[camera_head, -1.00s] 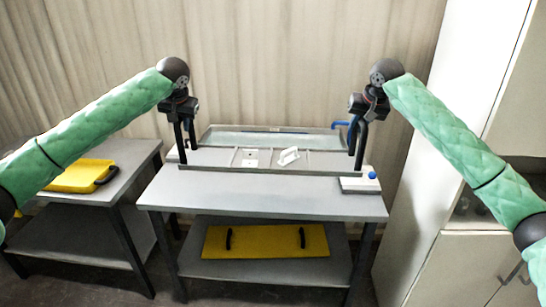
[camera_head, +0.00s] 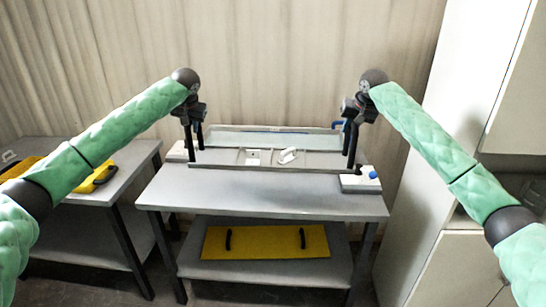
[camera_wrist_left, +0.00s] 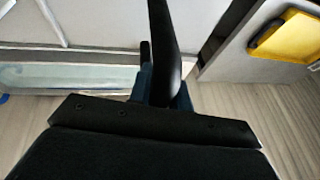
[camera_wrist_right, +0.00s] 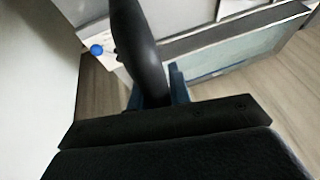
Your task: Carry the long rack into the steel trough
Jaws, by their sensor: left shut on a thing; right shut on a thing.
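The long rack (camera_head: 270,168) is a grey, shallow, divided tray with small white pieces inside. It spans between my grippers and looks about level in the head view. My left gripper (camera_head: 196,147) is shut on its left end, and my right gripper (camera_head: 351,150) is shut on its right end. The steel trough (camera_head: 333,137) holds pale liquid and lies just behind the rack, whose body hides the trough's near side. The trough also shows in the left wrist view (camera_wrist_left: 70,77). Dark fingers hide the exact grip in both wrist views.
The grey table (camera_head: 260,202) has clear room in front. A white block with a blue knob (camera_head: 360,184) stands at its right end. A yellow panel (camera_head: 265,242) lies on the shelf below. A side table (camera_head: 75,192) with yellow items stands left, and a pale cabinet right.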

